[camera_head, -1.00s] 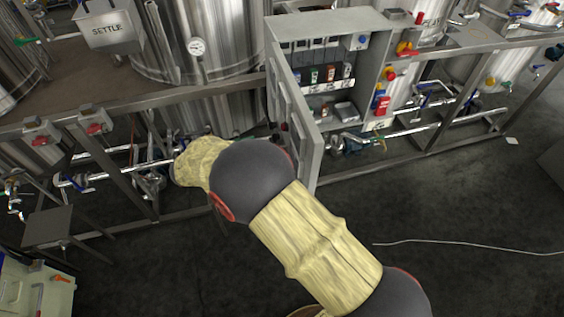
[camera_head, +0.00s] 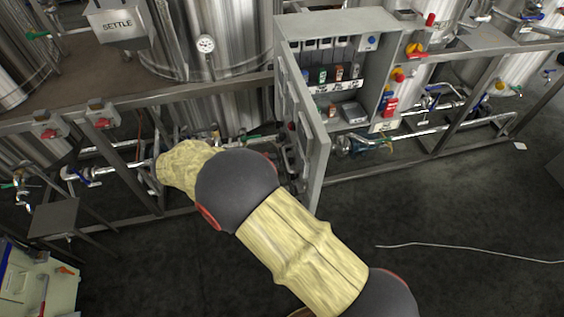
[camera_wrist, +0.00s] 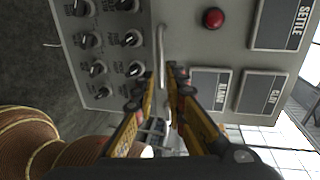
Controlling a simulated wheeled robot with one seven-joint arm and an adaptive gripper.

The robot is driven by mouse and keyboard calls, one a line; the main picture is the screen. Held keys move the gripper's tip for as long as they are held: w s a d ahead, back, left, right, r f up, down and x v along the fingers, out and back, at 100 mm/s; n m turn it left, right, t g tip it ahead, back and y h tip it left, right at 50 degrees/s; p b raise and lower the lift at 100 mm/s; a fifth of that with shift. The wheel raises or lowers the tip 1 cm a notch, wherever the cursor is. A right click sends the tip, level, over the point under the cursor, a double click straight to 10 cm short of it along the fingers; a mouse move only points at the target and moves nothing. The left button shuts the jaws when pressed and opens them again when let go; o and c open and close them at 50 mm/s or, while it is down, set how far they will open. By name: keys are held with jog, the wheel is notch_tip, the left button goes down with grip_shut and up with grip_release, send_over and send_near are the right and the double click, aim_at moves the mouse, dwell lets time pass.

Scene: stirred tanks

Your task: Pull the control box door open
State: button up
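The grey control box (camera_head: 345,28) stands open at the upper middle of the head view, with switches and modules showing inside. Its door (camera_head: 314,150) is hinged on the left and swung out towards me, its inner face partly showing. In the wrist view, the door's front (camera_wrist: 180,40) fills the upper part, with several black knobs, a red button (camera_wrist: 213,18) and dark labels. My gripper (camera_wrist: 161,82) has a finger on each side of the slim door handle (camera_wrist: 160,52), close against it. In the head view my arm and the door hide the gripper.
Steel tanks (camera_head: 207,75) and a pipe frame stand behind and beside the box. A small stand (camera_head: 55,218) and a pale case (camera_head: 35,285) are at lower left. A white cable (camera_head: 470,250) lies on the otherwise clear dark floor at right.

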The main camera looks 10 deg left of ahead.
jog(key=v, duration=0.5)
jog(key=shift+s+a, duration=0.2)
jog(key=shift+a, duration=0.15)
jog(key=shift+a, duration=0.1)
